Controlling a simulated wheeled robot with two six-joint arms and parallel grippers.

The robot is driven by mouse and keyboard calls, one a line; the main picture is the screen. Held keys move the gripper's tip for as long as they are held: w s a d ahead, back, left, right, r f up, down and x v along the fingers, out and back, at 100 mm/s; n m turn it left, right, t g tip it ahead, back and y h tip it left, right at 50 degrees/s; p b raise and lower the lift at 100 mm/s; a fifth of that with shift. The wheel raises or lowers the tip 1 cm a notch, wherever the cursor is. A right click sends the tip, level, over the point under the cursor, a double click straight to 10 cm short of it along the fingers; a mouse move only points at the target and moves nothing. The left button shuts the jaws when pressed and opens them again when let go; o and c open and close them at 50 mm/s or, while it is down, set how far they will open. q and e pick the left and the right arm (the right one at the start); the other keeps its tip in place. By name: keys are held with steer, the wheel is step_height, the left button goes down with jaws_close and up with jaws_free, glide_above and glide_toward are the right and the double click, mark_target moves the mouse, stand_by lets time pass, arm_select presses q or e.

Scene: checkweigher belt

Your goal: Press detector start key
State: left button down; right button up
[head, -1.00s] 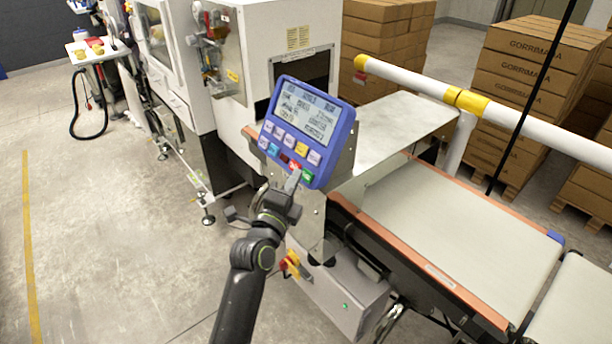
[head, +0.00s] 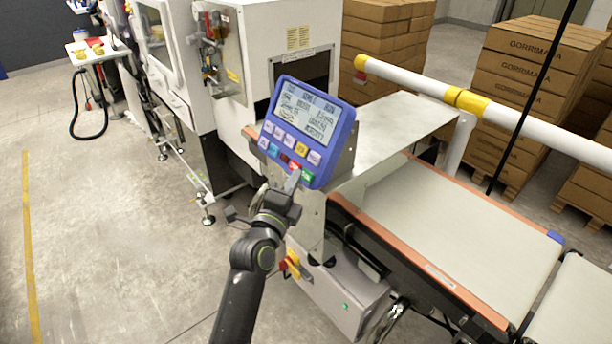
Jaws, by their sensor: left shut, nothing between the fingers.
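The blue control panel (head: 338,138) stands tilted on a metal post beside the belt, with a lit screen (head: 308,112) and rows of coloured keys below it. A green key (head: 307,177) is at the lower right corner, and a red key (head: 295,165) is to its left. My left gripper (head: 293,181) is shut and empty, its fingertips at the panel's lower edge, just below the red key and left of the green one. I cannot tell whether the tips touch the panel. My right gripper is not in view.
The conveyor belt (head: 455,230) runs to the right of the panel, with a white and yellow rail (head: 520,120) above it. A yellow and red switch (head: 291,264) sits on the machine below my gripper. Stacked cartons (head: 525,75) stand behind.

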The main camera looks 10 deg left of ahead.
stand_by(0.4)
arm_select(q)
steer(key=shift+w+d+f+b, duration=0.25)
steer(key=shift+w+b, duration=0.1)
steer(key=shift+b, duration=0.1)
steer(key=shift+w+d+f+b, duration=0.15)
steer(key=shift+w+d+b, duration=0.1)
steer(key=shift+b, duration=0.15)
stand_by(0.5)
steer(key=shift+s+a, duration=0.1)
stand_by(0.3)
steer(key=shift+s+a+r, duration=0.4)
steer(key=shift+s, duration=0.1)
steer(key=shift+s+a+r+p, duration=0.2)
steer(key=shift+s+a+r, duration=0.2)
steer(key=shift+s, duration=0.2)
steer(key=shift+s+a+r+p, duration=0.2)
steer(key=shift+s+a+r, duration=0.15)
steer(key=shift+s+a, duration=0.2)
steer(key=shift+s+a+r+p, duration=0.2)
steer(key=shift+s+a+r, duration=0.2)
steer(key=shift+s, duration=0.2)
